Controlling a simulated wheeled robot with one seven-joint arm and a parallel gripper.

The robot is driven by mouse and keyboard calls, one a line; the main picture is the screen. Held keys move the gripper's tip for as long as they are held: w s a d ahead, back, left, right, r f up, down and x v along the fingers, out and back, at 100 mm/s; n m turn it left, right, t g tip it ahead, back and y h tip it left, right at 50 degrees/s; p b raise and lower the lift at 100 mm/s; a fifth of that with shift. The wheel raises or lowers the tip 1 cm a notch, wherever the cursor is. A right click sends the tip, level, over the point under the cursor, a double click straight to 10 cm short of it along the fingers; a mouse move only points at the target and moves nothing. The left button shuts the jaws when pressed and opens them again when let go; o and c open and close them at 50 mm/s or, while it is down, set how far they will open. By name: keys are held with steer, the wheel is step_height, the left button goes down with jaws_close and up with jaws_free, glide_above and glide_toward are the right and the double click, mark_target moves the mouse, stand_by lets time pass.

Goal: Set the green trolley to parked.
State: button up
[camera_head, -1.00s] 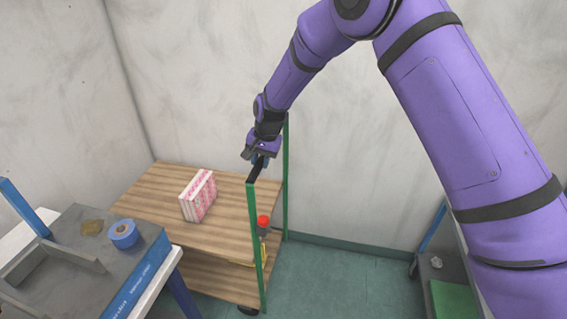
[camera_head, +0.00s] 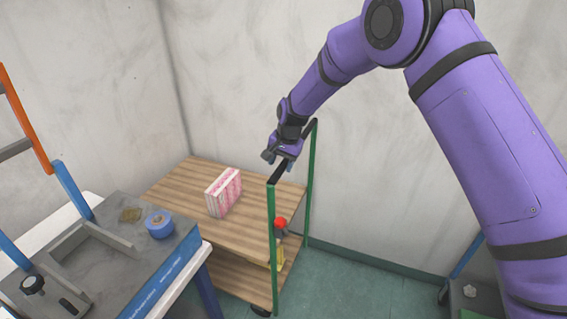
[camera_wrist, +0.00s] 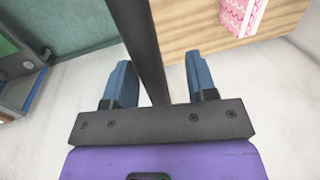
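The green trolley (camera_head: 272,245) has wooden shelves, green posts at its right end and a black handle bar (camera_head: 275,176) across the post tops. It stands near the back wall. My gripper (camera_head: 284,160) is at the handle, about midway along it. In the wrist view my gripper (camera_wrist: 157,60) is open, its two blue fingers on either side of the black bar (camera_wrist: 140,45), with a gap at each side. Most of the wheels are hidden.
A pink and white box (camera_head: 224,192) stands on the trolley's top shelf. A grey workbench (camera_head: 110,240) with a blue tape roll (camera_head: 159,224) is close in front at left. Green floor (camera_head: 345,275) is clear to the right, up to another unit at the right edge.

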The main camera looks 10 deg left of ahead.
steer(key=shift+d, duration=0.15)
steer(key=shift+d+r, duration=0.1)
steer(key=shift+r, duration=0.2)
steer(key=v, duration=1)
steer(key=shift+w+r, duration=0.1)
steer(key=s+d+r+n+t, duration=0.1)
steer(key=s+d+r, duration=0.7)
steer(key=d+r, duration=0.35)
steer(key=s+d+r+n+t, duration=0.1)
steer(key=s+d+r, duration=0.6)
steer(key=d+r, duration=0.4)
steer(key=s+d, duration=0.4)
steer(key=s, duration=0.4)
steer(key=s+d+t+h, duration=0.1)
steer(key=s+d, duration=0.4)
steer(key=s, duration=0.4)
steer(key=s+d+f+n+t+h, duration=0.1)
steer(key=s+d, duration=0.4)
steer(key=s, duration=0.3)
steer(key=shift+s, duration=0.2)
